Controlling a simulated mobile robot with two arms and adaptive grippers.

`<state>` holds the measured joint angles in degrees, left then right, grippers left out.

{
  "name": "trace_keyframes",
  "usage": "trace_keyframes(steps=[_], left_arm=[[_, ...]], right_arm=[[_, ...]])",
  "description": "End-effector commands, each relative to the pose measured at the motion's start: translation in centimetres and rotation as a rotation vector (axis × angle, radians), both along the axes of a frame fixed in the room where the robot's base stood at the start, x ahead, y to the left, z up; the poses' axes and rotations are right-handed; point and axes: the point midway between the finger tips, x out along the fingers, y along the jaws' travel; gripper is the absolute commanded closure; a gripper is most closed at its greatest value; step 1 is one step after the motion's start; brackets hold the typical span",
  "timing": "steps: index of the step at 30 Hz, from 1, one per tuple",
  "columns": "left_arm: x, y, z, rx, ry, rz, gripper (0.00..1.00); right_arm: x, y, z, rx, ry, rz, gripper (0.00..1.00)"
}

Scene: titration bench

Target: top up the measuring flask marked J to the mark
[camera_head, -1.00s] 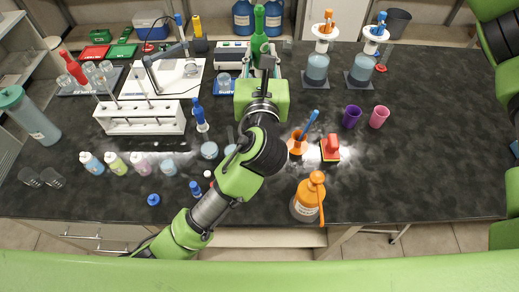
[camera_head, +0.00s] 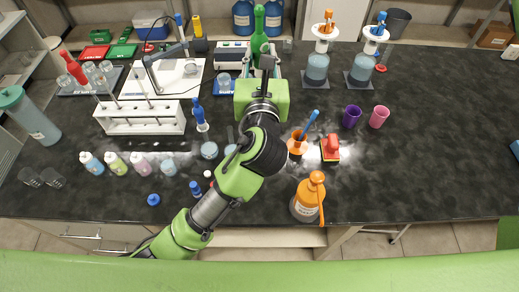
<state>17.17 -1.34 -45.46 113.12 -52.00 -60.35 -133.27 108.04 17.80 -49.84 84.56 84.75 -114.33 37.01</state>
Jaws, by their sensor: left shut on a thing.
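My left gripper (camera_head: 264,72) reaches across the bench to its back part. Its jaws are shut around the lower part of a green bottle (camera_head: 259,36) with a narrow top; the wrist hides most of the grip. A slim flask with a blue stopper (camera_head: 201,117) stands left of my left wrist. No letter J is legible on any vessel, so I cannot tell which flask is marked J. My right gripper is out of view.
A white rack (camera_head: 142,124), small bottles and an orange wash bottle (camera_head: 308,200) stand around my left arm. Two blue-liquid vessels (camera_head: 316,70) (camera_head: 362,71), a purple cup (camera_head: 352,116) and a pink cup (camera_head: 379,117) stand right.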

Motion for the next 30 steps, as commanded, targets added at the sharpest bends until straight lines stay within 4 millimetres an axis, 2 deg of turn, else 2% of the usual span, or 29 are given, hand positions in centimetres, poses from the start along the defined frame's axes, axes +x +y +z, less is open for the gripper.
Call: trace_keyframes(steps=[14, 24, 30], left_arm=[[0.0, 0.0, 0.2, 0.000, -0.001, 0.000, 0.90], [0.0, 0.0, 2.2, -0.001, -0.002, -0.001, 0.90], [0.0, 0.0, 3.3, -0.002, -0.002, 0.000, 0.90]], right_arm=[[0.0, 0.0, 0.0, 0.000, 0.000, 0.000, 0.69], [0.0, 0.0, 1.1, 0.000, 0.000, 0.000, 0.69], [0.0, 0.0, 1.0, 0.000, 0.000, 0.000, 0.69]])
